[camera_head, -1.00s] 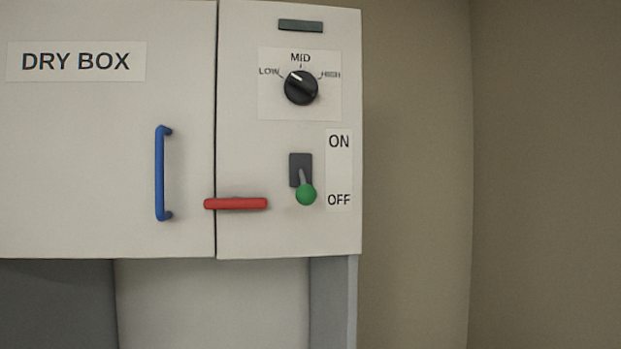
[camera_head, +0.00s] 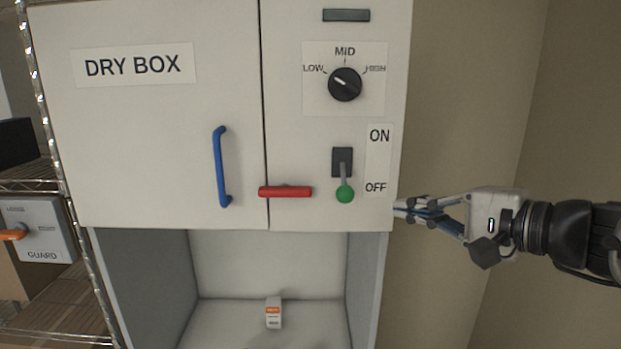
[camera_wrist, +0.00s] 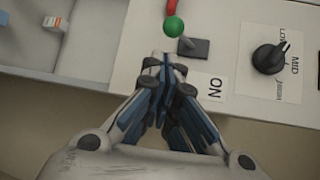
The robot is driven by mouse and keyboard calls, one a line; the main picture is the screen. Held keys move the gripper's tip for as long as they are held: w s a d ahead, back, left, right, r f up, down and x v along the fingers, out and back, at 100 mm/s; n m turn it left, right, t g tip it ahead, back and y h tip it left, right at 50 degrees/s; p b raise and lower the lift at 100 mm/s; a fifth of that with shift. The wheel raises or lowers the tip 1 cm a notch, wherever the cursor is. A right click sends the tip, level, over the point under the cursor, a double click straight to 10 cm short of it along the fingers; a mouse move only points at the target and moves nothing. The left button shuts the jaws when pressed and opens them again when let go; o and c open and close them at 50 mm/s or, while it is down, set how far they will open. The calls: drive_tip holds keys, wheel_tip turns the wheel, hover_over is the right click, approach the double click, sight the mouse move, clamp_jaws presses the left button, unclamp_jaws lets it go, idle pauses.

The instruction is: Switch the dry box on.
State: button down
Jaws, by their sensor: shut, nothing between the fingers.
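The dry box (camera_head: 160,150) is a pale cabinet with a labelled door and a control panel on its right. Its power switch (camera_head: 344,192) is a lever with a green ball knob, tilted down beside the OFF mark. It also shows in the wrist view (camera_wrist: 174,27). My gripper (camera_head: 400,208) is to the right of the switch and a little lower, near the panel's right edge. Its fingers are shut and empty. In the wrist view my fingertips (camera_wrist: 162,58) point toward the switch and appear apart from the knob.
A black dial (camera_head: 345,84) points left of MID, above the switch. A red bar (camera_head: 285,191) lies left of the knob, and a blue door handle (camera_head: 220,167) is further left. A small orange-and-white carton (camera_head: 273,313) stands in the bay below. A GUARD box (camera_head: 42,232) is on the left rack.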

sight(344, 181)
drive_tip(key=shift+w+d+r+t, duration=0.3)
drive_tip(key=shift+w+r+t, duration=0.05)
drive_tip(key=shift+r+t, duration=0.1)
drive_tip(key=p+x, duration=0.1)
drive_tip(key=x, duration=0.9)
drive_tip(key=shift+f, duration=0.15)
drive_tip(key=shift+g+p, duration=0.25)
drive_tip(key=shift+p, duration=0.05)
drive_tip(key=shift+s+r+p, duration=0.15)
drive_tip(key=shift+r+p, duration=0.1)
drive_tip(key=shift+p, duration=0.4)
